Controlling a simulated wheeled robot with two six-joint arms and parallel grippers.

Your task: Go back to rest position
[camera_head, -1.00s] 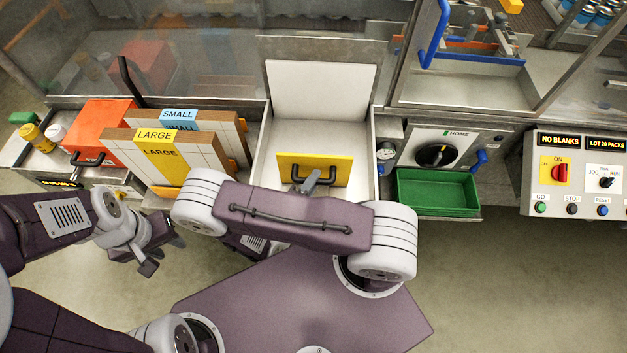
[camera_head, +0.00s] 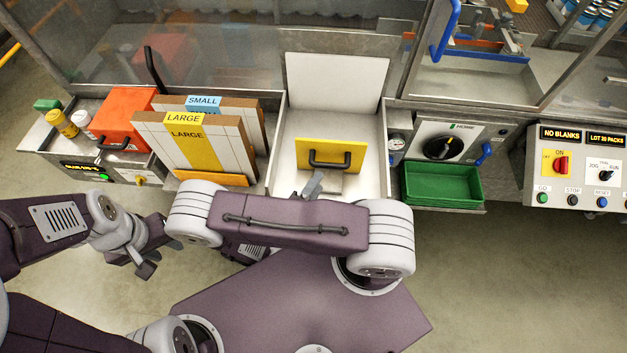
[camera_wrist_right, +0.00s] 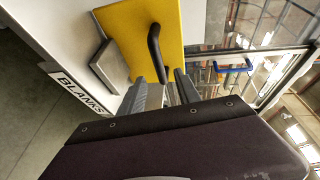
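My right gripper (camera_head: 314,184) is in front of the yellow plate (camera_head: 348,152), which stands in the white bin with its black handle (camera_head: 330,164) facing me. In the right wrist view the two fingers (camera_wrist_right: 163,88) are apart, and the handle (camera_wrist_right: 155,50) lies just past their tips, not gripped. The right arm's large links cross the middle of the head view. My left gripper (camera_head: 134,264) hangs over bare floor at the lower left. Its fingers look apart, with nothing between them.
Large-labelled (camera_head: 186,134) and small-labelled (camera_head: 203,101) boards stand left of the white bin (camera_head: 281,150), beside an orange box (camera_head: 124,115). A green tray (camera_head: 440,187) and control panel (camera_head: 575,170) are on the right. Open floor lies in front.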

